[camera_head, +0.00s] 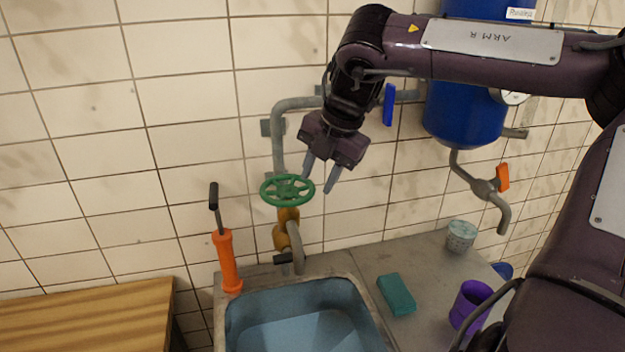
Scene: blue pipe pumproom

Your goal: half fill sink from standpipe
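The standpipe (278,150) is a grey pipe on the tiled wall, with a green handwheel (287,190) on a brass valve body (283,232). Its spout (297,250) bends down at the sink's back edge. The sink (262,292) is a steel-rimmed basin with blue-grey water or lining inside; which one I cannot tell for sure. My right gripper (320,183) points down, fingers apart and empty, at the right side of the handwheel. One fingertip appears close to the wheel rim; contact is unclear. My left gripper is not in view.
A blue tank (465,110) with an orange-handled tap (486,187) hangs at right. A blue lever (389,104) is behind my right arm. An orange hand pump (227,262) stands left of the sink. A teal block (396,294), speckled cup (461,236) and purple mug (470,303) occupy the counter. A wooden bench (90,320) is left.

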